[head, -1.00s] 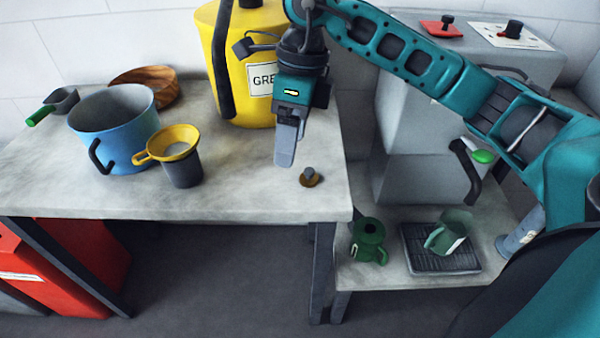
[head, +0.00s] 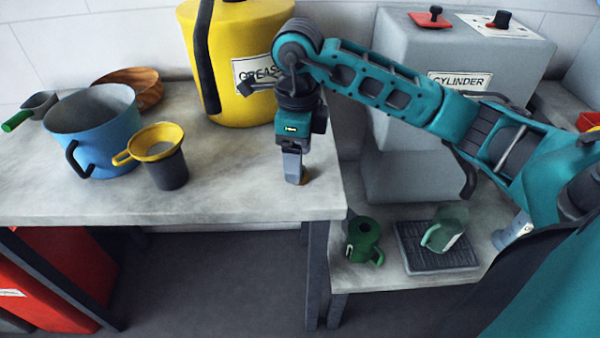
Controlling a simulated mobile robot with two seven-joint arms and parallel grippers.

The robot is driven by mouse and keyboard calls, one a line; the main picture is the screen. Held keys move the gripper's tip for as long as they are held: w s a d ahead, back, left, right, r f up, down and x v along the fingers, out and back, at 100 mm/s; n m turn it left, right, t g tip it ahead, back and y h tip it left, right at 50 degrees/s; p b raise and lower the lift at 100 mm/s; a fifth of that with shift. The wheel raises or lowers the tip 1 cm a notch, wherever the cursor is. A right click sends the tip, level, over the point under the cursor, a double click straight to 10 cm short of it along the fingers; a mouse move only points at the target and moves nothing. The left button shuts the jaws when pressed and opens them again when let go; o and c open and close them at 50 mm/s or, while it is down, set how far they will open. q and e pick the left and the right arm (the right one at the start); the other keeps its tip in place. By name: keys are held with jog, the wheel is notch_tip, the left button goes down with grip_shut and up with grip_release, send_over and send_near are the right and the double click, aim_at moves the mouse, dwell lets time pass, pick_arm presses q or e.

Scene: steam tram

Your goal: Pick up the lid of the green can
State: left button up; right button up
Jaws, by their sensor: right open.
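The green can (head: 364,240) stands upright on the lower bench at the right, with a dark round opening on top and a handle at its right. My left gripper is not in view.
A blue pot (head: 105,135), a dark cup (head: 168,172) with a yellow funnel (head: 155,143), and a wooden bowl (head: 145,92) stand at left. A yellow grease can (head: 245,50) is behind my gripper. A pale green jug (head: 447,228) stands on a dark grate (head: 415,262) at right.

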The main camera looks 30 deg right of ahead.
notch_tip(320, 180, down, 3)
jog(key=shift+r, duration=0.1)
jog(key=c, duration=1.1)
